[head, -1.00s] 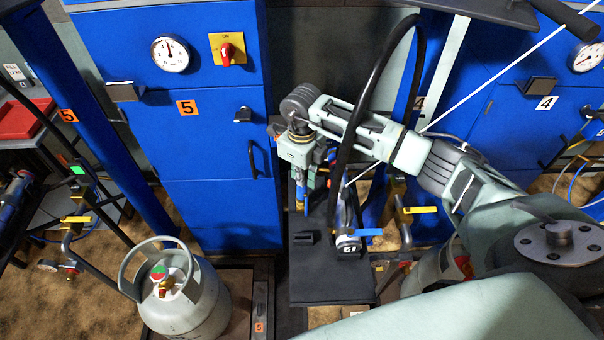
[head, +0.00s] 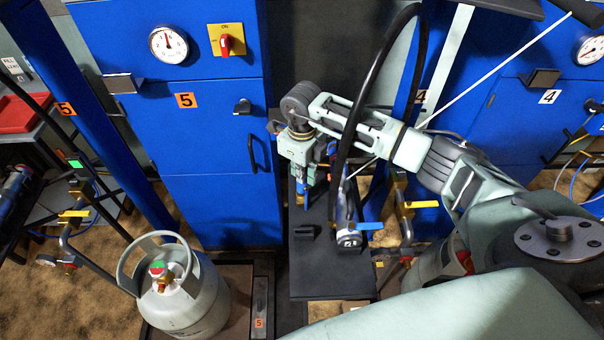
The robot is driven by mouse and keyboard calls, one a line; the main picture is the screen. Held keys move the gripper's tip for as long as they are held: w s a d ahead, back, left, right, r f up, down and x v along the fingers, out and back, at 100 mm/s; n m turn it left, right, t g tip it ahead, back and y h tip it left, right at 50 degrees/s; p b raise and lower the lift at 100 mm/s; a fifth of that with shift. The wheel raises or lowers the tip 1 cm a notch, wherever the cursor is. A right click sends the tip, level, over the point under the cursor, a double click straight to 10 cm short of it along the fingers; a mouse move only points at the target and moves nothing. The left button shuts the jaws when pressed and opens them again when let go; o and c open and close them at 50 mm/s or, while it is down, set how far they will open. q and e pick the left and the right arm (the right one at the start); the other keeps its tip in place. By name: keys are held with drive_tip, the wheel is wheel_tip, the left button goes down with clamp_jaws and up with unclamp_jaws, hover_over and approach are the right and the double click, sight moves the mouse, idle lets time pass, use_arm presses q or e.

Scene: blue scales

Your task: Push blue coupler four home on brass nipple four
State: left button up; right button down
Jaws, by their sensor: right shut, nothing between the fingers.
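My right gripper (head: 303,192) points down over the left part of a black shelf (head: 318,278). It is shut, and its fingertips are small and partly hidden. A small blue and brass piece shows right at the fingertips; I cannot tell whether it is coupler four on its nipple, or whether the fingers touch it. A metal fitting with a blue lever (head: 369,225) and a white number tag (head: 349,241) stands on the shelf to the right of the gripper. A black hose (head: 346,150) loops up from there, in front of my right forearm. My left gripper is not in view.
A grey gas cylinder (head: 196,300) with a collar stands at the lower left. Behind is a blue cabinet (head: 215,210) tagged 5, with a gauge (head: 168,44) and a red switch (head: 225,40). A yellow-handled valve (head: 421,205) is right of the shelf. The shelf's front is clear.

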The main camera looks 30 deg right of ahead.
drive_tip(key=shift+s+f, duration=0.2)
drive_tip(key=shift+f, duration=0.2)
drive_tip(key=shift+r, duration=0.15)
drive_tip(key=shift+w+d+r+p, duration=0.15)
drive_tip(key=shift+r+p, duration=0.65)
drive_tip(key=shift+r, duration=0.9)
wheel_tip(320, 180, up, 11)
drive_tip(key=shift+f, duration=0.15)
